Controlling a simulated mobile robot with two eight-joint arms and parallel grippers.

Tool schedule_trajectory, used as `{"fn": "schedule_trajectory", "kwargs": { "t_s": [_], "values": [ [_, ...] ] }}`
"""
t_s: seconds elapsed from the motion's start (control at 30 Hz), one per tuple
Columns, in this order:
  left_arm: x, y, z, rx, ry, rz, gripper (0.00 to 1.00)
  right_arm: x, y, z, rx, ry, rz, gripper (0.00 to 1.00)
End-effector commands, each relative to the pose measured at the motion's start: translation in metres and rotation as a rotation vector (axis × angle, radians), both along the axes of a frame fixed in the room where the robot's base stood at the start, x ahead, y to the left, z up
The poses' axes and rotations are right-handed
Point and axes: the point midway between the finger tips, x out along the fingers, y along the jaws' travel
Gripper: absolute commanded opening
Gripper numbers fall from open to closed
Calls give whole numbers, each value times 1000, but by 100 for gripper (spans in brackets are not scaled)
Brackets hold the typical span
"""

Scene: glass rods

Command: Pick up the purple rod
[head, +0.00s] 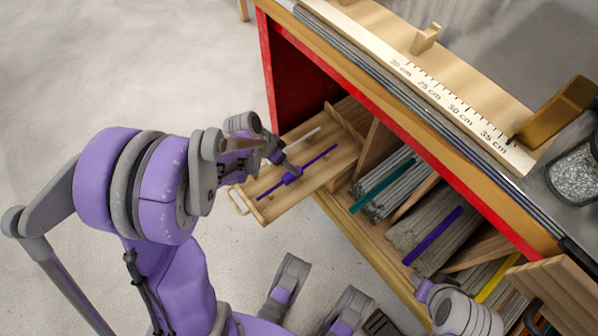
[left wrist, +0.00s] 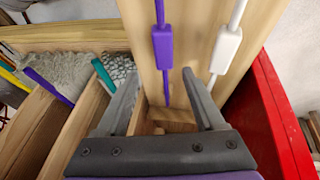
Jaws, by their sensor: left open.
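A purple rod (head: 322,156) with a small purple block at its middle lies in a pulled-out wooden drawer (head: 262,214). It also shows in the left wrist view (left wrist: 162,50), with its block ahead of the fingertips. My left gripper (head: 286,164) is over the drawer beside the rod's block, partly hiding it. In the left wrist view my left gripper (left wrist: 162,76) is open, its two fingers apart on either side of the rod's line, nothing between them held. Whether a finger touches the rod cannot be told.
A white rod (head: 303,136) with a white block (left wrist: 226,48) lies beside the purple one. Open compartments to the right hold grey rods, a teal strip (head: 382,186) and another purple strip (head: 433,235). A red cabinet wall (head: 283,85) borders the drawer. Floor at left is clear.

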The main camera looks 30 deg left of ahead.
Motion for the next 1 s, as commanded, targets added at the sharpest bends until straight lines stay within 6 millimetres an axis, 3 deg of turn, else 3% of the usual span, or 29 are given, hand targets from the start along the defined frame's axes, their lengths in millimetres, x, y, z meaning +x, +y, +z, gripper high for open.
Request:
{"fn": "schedule_trajectory", "kwargs": {
  "t_s": [0.5,0.73,0.77,1.0],
  "values": [
    [22,-13,-56,1,1,-1,70,4,0,-28,0,6,0,45],
    [23,-14,-57,1,0,0,70,4,0,-27,0,6,0,45],
    [23,-14,-57,1,0,0,68,4,0,-27,0,6,0,45],
    [23,-14,-57,1,0,0,25,4,0,-27,0,6,0,45]
  ]
}}
